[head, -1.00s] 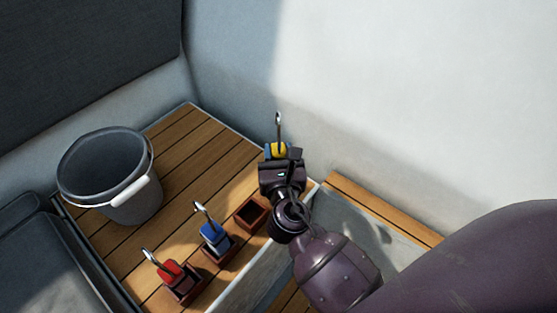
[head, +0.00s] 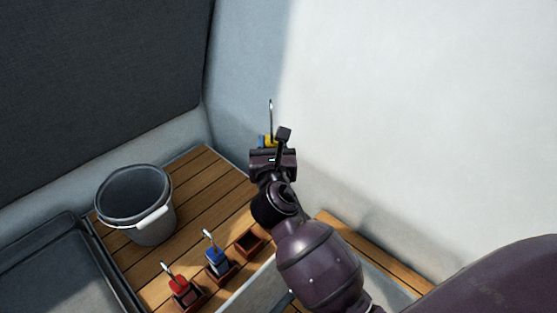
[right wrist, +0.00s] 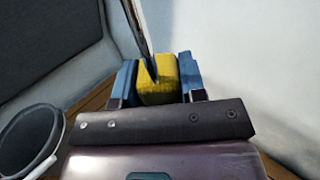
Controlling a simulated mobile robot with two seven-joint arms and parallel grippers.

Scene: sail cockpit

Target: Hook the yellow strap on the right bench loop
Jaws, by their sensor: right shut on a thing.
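The yellow strap (head: 270,140) has a metal hook standing up from it. My right gripper (head: 268,143) is shut on it and holds it up in front of the pale wall, above the far end of the wooden bench. In the right wrist view the yellow strap (right wrist: 158,80) sits between the two blue fingers (right wrist: 158,82), its metal hook shank rising out of the top of the picture. The right bench loop cannot be made out in either view. My left gripper is not in view.
A red strap (head: 177,283) and a blue strap (head: 216,259) with hooks stand in small brown boxes on the bench. A third box (head: 249,243) is empty. A grey bucket (head: 150,222) stands on the bench to the left, also seen in the right wrist view (right wrist: 32,135).

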